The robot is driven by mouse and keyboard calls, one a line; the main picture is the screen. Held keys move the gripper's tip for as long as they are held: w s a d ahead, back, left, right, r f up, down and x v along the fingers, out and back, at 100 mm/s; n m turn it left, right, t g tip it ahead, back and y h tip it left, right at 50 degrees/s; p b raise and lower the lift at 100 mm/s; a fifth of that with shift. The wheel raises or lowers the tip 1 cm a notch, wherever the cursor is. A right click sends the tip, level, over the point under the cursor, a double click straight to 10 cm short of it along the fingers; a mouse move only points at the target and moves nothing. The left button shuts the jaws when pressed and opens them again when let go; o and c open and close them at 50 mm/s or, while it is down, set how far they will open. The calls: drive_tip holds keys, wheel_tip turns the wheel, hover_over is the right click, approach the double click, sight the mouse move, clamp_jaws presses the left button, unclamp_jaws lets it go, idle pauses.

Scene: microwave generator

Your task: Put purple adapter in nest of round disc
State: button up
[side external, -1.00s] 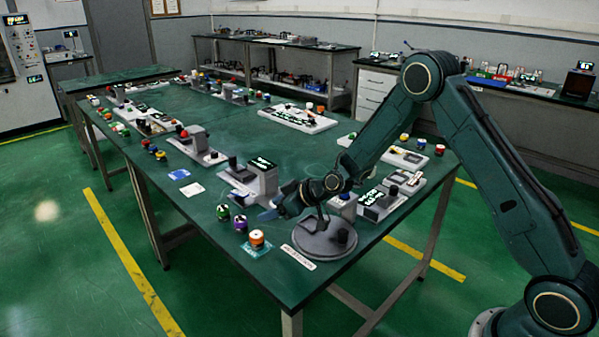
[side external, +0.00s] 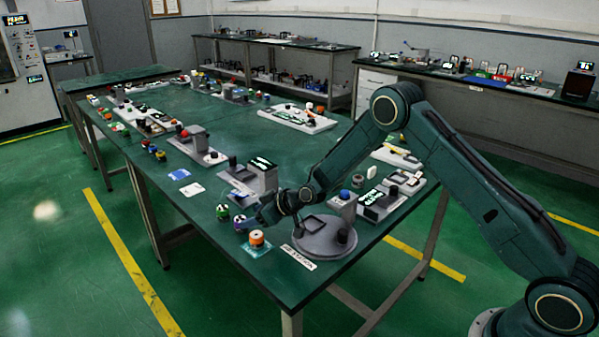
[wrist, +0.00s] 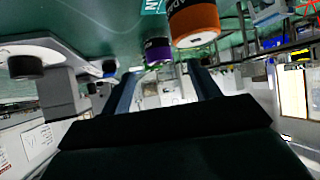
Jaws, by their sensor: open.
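In the wrist view the purple adapter (wrist: 157,50) shows beyond and between the two fingers. My gripper (side external: 258,214) is low over the table, just right of the adapter. Its fingers (wrist: 164,82) are apart with nothing between them. The round disc (side external: 312,248) is a grey plate right of my gripper, with a square frame shape and a dark knob on it. The disc's nest looks empty.
An orange-and-white adapter (side external: 257,239) on a teal card stands close in front of the purple one; it looms large in the wrist view (wrist: 193,22). A green adapter (side external: 223,212) stands just behind. Grey fixtures (side external: 262,178) line the table beyond.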

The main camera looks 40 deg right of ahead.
sight(241, 219)
drive_tip(key=shift+w+a+f, duration=0.2)
drive_tip(key=shift+w+f, duration=0.15)
drive_tip(key=shift+w, duration=0.1)
drive_tip(key=shift+w, duration=0.1)
drive_tip(key=shift+x, duration=2.5)
drive_tip(key=c, duration=1.2)
drive_tip(key=shift+r, duration=0.1)
wheel_tip(241, 219, up, 20)
drive_tip(key=shift+f, duration=0.1)
